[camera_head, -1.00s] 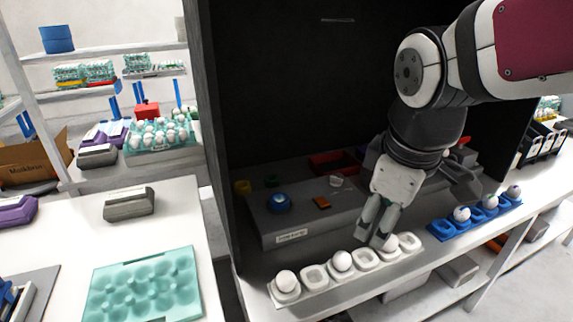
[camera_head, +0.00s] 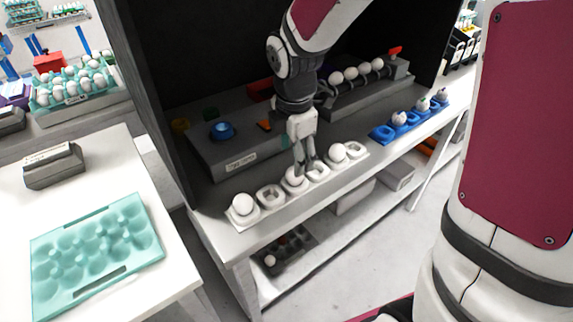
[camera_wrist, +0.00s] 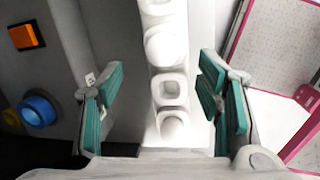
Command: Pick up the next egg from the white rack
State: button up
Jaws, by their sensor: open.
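The white rack (camera_head: 270,195) lies along the front edge of the bench and holds three white eggs with empty cups between them. The left egg (camera_head: 243,204), middle egg (camera_head: 292,178) and right egg (camera_head: 338,152) sit in their cups. My gripper (camera_head: 304,166) is open and empty, pointing down by the middle egg and partly covering it. In the wrist view, the teal-padded fingers of my gripper (camera_wrist: 162,68) are spread on either side of the rack. An egg (camera_wrist: 166,48) and an empty cup (camera_wrist: 170,89) show between them; another egg (camera_wrist: 171,126) is nearer the camera.
A blue rack (camera_head: 383,134) with several eggs stands right of the white rack. A grey box (camera_head: 230,157) with a blue button (camera_head: 222,130) and an orange button (camera_wrist: 26,35) sits behind. A teal egg tray (camera_head: 95,250) lies on the left table.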

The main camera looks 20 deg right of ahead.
jog(key=shift+w+d+f+b, duration=0.1)
jog(key=shift+f+b, duration=0.05)
jog(key=shift+f, duration=1)
jog(key=shift+w+d+f+b, duration=0.1)
jog(key=shift+w+f+b, duration=0.1)
jog(key=shift+f, duration=1)
jog(key=shift+w+d+f+b, duration=0.1)
jog(key=shift+f+b, duration=0.05)
jog(key=shift+f, duration=1)
jog(key=c, duration=0.8)
